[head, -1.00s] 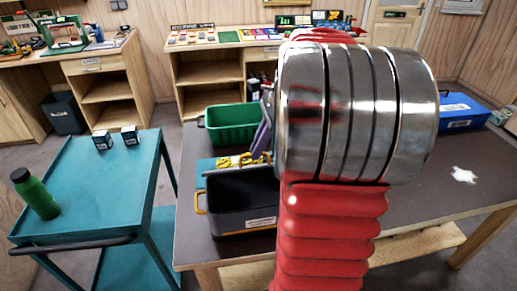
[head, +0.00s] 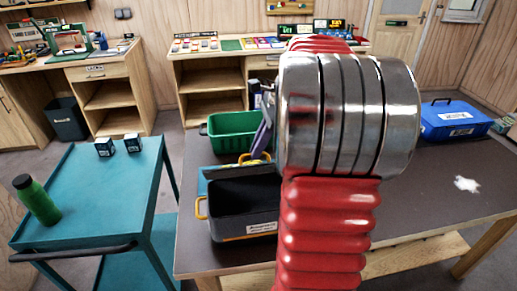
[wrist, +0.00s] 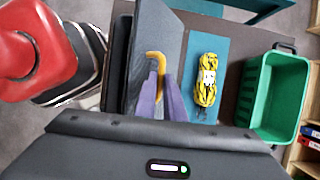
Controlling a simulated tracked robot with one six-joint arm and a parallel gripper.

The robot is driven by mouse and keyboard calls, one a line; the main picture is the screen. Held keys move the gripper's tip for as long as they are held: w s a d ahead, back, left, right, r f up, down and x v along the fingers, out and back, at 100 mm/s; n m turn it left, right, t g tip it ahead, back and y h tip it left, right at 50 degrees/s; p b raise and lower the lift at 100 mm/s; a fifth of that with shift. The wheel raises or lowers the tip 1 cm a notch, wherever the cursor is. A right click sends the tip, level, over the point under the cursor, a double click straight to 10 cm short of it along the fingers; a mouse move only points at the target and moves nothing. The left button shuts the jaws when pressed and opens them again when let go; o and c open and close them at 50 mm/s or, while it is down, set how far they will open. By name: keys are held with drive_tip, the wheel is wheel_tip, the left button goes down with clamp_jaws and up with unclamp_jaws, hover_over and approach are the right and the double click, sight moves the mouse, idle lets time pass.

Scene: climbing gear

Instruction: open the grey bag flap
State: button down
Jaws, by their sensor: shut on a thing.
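The dark grey bag (head: 228,228) stands on the brown table, with its top open and its dark inside showing. Its grey flap (wrist: 150,30) shows as a broad panel in the wrist view, between the bag's opening and a blue mat. An orange pull loop (wrist: 157,66) is on the flap. My gripper (wrist: 160,88) has purple fingers, closed on this loop. In the head view my gripper (head: 262,138) is at the bag's back right, mostly hidden behind my arm. The flap's exact tilt is hard to tell.
A yellow rope coil (wrist: 208,80) lies on the blue mat (wrist: 205,42) beside the flap. A green bin (head: 232,133) stands behind. A blue case (head: 455,120) and white chalk patch (head: 467,184) are at right. A teal cart (head: 95,190) holds a green bottle (head: 37,199).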

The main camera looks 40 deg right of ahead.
drive_tip(key=shift+w+d, duration=0.25)
drive_tip(key=shift+w, duration=0.1)
drive_tip(key=c, duration=1.2)
unclamp_jaws()
drive_tip(key=shift+r, duration=0.1)
drive_tip(key=r, duration=0.1)
drive_tip(key=s+r, duration=0.1)
drive_tip(key=r, duration=0.1)
drive_tip(key=a+r, duration=0.1)
drive_tip(key=r, duration=0.1)
drive_tip(key=shift+s, duration=0.35)
